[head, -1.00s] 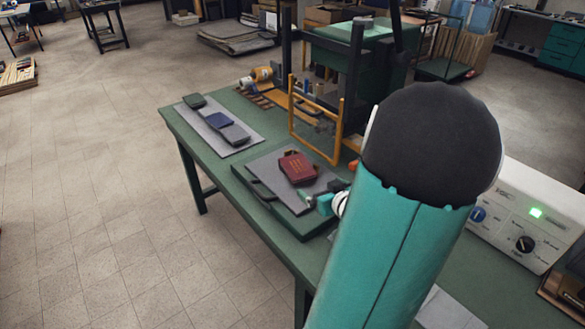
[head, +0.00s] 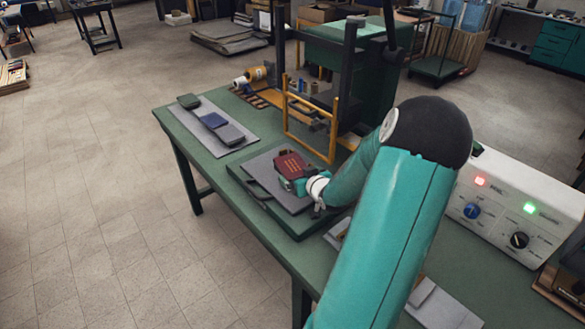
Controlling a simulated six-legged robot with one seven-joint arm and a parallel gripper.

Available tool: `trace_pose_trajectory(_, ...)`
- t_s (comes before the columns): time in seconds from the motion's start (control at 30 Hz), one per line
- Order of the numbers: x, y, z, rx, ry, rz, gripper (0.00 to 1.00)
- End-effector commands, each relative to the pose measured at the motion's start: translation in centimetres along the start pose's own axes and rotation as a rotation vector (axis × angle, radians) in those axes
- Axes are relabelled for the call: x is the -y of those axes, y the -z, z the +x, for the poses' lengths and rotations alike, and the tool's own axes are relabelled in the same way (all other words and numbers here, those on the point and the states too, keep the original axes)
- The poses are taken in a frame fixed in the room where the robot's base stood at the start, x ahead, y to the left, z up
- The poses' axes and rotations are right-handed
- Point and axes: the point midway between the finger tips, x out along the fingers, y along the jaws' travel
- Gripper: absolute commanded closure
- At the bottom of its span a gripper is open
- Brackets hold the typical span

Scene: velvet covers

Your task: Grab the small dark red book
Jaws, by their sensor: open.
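The small dark red book (head: 291,164) lies on a grey pad on a dark green board (head: 300,227) on the green table. It has faint gold lettering on its cover. My gripper (head: 291,184) is at the near edge of the book, low over the pad. The jaws are open; I cannot tell whether the book lies between them. My white wrist and teal arm come in from the right and hide part of the board.
A grey mat (head: 206,127) to the left holds several small dark covers. A yellow frame (head: 311,125) stands just behind the book, with a dark press column (head: 345,90). A white control box (head: 515,208) stands at the right. The table's left front edge is clear.

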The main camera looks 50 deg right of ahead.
Motion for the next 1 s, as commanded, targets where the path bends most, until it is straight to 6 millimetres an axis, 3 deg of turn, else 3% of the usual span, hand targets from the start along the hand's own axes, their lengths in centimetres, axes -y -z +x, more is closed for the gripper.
trace_pose_trajectory(0.23,0.0,0.0,0.2,0.001,0.0,0.0,0.0)
trace_pose_trajectory(0.47,0.0,0.0,0.2,0.001,0.0,0.0,0.45)
trace_pose_trajectory(0.77,0.0,0.1,0.1,-0.001,-0.001,-0.001,0.46)
trace_pose_trajectory(1.0,-0.1,1.8,-0.5,-0.003,-0.001,-0.004,0.46)
